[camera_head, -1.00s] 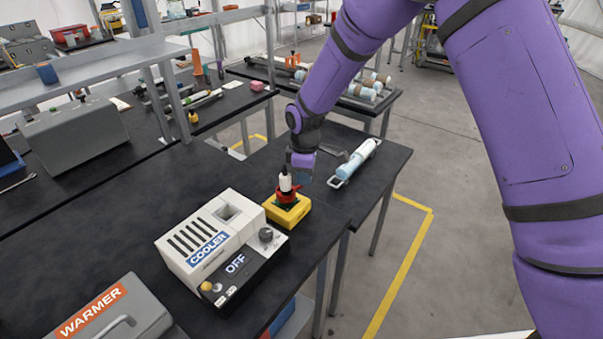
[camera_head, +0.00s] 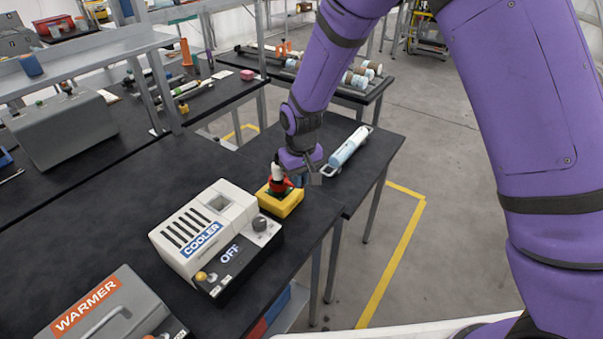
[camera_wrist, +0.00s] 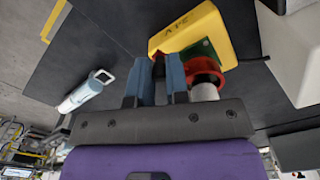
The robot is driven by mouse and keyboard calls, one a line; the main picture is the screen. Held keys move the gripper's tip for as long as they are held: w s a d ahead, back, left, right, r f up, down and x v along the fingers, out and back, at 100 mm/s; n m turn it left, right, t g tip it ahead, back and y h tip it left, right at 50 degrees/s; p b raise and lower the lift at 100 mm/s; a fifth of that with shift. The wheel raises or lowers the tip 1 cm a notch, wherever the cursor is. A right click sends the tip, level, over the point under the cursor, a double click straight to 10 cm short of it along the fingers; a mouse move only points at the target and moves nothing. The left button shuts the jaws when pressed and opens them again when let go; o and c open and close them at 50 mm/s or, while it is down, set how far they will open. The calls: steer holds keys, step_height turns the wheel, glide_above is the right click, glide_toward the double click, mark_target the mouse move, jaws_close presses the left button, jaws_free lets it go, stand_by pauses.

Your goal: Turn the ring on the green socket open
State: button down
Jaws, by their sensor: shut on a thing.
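A yellow block (camera_head: 281,204) stands on the black bench, with the green socket (camera_wrist: 203,50) on it. The red ring (camera_wrist: 204,68) sits around the socket, and also shows in the head view (camera_head: 284,184). A white-topped piece (camera_head: 277,172) stands upright in the ring. My gripper (camera_wrist: 160,62) is low beside the ring, with its two blue-grey fingers close together at the block's edge. It is shut on part of the ring, though the gripped part is mostly hidden between the fingers.
The white cooler (camera_head: 205,232), reading OFF, stands just in front of the block. A grey warmer (camera_head: 105,305) is at the front left. A pale blue cylinder with end handles (camera_head: 348,147) lies behind my gripper. Bench space left of the block is clear.

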steer(key=shift+s+a+m, duration=0.25)
steer(key=shift+s+m, duration=0.2)
steer(key=shift+m, duration=0.45)
steer(key=shift+s+a+m, duration=0.25)
steer(key=shift+s+m, duration=0.15)
steer(key=shift+m, duration=0.5)
steer(key=c, duration=1.1)
jaws_free()
step_height(320, 180, up, 11)
